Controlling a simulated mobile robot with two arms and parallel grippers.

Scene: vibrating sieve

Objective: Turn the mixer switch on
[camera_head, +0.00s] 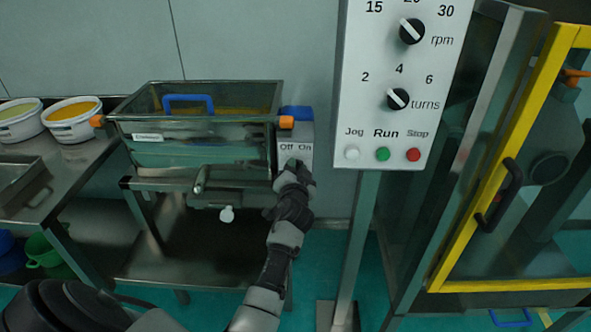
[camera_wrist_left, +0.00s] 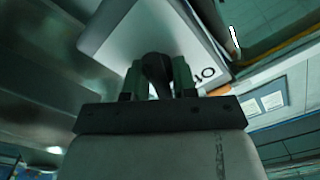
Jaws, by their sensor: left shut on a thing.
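The mixer's grey switch box (camera_head: 307,133), labelled Off and On, is on the right end of the metal mixer trough (camera_head: 200,130). My left gripper (camera_head: 293,165) is at the front of this box, just below the labels. My right gripper is not in view.
A control panel (camera_head: 395,120) with dials and Jog, Run and Stop buttons stands to the right on a post. A yellow-framed door (camera_head: 500,160) is farther right. White tubs (camera_head: 72,120) and a metal tray (camera_head: 15,175) sit on the left table.

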